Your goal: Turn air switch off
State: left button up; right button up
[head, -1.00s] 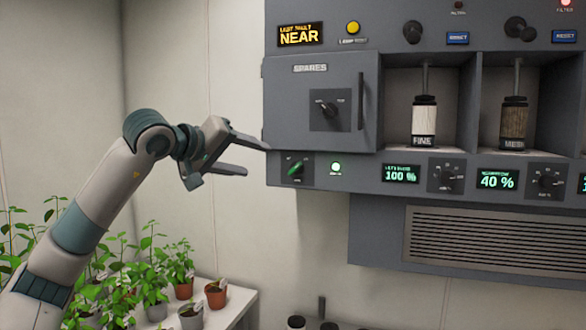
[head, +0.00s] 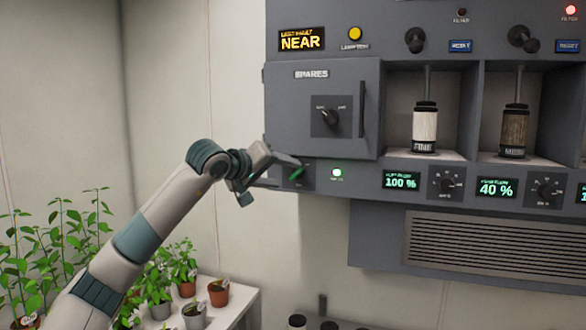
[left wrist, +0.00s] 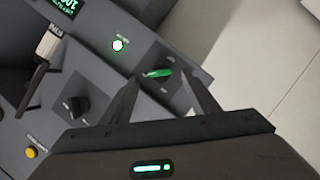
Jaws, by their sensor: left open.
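The air switch is most likely the green-handled rotary knob (head: 297,175) at the lower left of the grey panel; its label is too small to read. It also shows in the left wrist view (left wrist: 159,73), between and beyond my fingers. A lit green lamp (head: 337,172) is just right of it. My left gripper (head: 290,174) is open, with its fingers at the knob, one above and one below it in the head view. I cannot tell whether they touch it. My right gripper is not in view.
The SPARES door (head: 312,92) with a black knob (head: 330,116) and upright handle is just above. Two bays hold FINE (head: 424,128) and another cylinder (head: 515,130). Potted plants (head: 186,275) stand on a white table at lower left. The wall left of the panel is clear.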

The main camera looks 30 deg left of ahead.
aim_at(295, 175)
pick_arm(q)
jog(key=p+x, duration=0.1)
jog(key=x, duration=0.3)
jog(key=shift+w+r, duration=0.1)
jog(key=shift+r, duration=0.05)
jog(key=shift+w+f+p, duration=0.3)
jog(key=shift+w+p, duration=0.15)
jog(key=shift+w, duration=0.2)
jog(key=c, duration=1)
